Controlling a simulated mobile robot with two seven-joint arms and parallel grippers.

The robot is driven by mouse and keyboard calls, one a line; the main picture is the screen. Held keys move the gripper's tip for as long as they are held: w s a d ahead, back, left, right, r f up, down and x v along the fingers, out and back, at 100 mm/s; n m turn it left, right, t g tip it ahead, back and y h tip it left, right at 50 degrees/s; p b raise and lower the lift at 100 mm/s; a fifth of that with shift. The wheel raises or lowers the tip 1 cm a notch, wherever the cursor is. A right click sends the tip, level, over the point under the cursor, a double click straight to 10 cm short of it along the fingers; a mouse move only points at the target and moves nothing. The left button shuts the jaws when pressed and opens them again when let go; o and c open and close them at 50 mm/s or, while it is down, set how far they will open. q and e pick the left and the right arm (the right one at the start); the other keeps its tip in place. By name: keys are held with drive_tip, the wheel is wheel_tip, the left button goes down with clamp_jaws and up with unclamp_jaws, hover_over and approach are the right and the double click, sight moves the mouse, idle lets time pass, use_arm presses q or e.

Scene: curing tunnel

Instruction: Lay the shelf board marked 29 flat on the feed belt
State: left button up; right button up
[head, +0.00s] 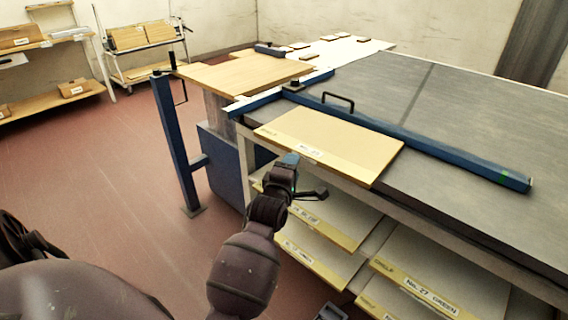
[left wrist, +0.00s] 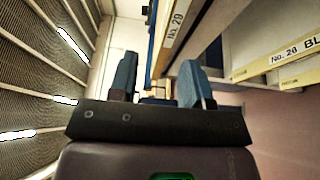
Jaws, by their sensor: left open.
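The shelf board marked 29 (head: 335,143) lies flat, pale on top with a yellow labelled front edge, at the near edge of the dark belt surface (head: 460,107). A blue rail (head: 430,146) runs behind it. My left gripper (head: 307,178) is open at the board's front edge, close to its label. In the left wrist view, the board's labelled edge (left wrist: 176,32) shows ahead, between the directions of the two open fingers (left wrist: 158,85). I cannot tell whether they touch it. My right gripper is not in view.
Below the belt, several labelled boards lie on racks, among them one marked 27 green (head: 430,292). A wooden-topped table (head: 245,73) joins the belt's left end, beside a blue post (head: 175,140). A black handle (head: 338,100) stands by the rail. Red floor at left is clear.

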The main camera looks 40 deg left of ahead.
use_arm(q)
drive_tip(key=s+d+f+m+g+h, duration=0.2)
drive_tip(key=s+d+f+m, duration=0.1)
drive_tip(key=s+f+m, duration=0.4)
drive_tip(key=s+d+f+m+g+h, duration=0.1)
drive_tip(key=s+f+m, duration=0.5)
drive_tip(key=s, duration=0.7)
drive_tip(key=s+d+f+m+g+h, duration=0.2)
drive_tip(key=s+d+f+m+g, duration=0.1)
drive_tip(key=s+d+f+m, duration=0.2)
drive_tip(key=s+f+m, duration=0.2)
drive_tip(key=s+m, duration=0.2)
drive_tip(key=s, duration=0.1)
drive_tip(key=shift+d+f+m+h, duration=0.25)
drive_tip(key=shift+f+m+h, duration=0.05)
drive_tip(key=shift+f+m, duration=0.1)
drive_tip(key=shift+s, duration=0.1)
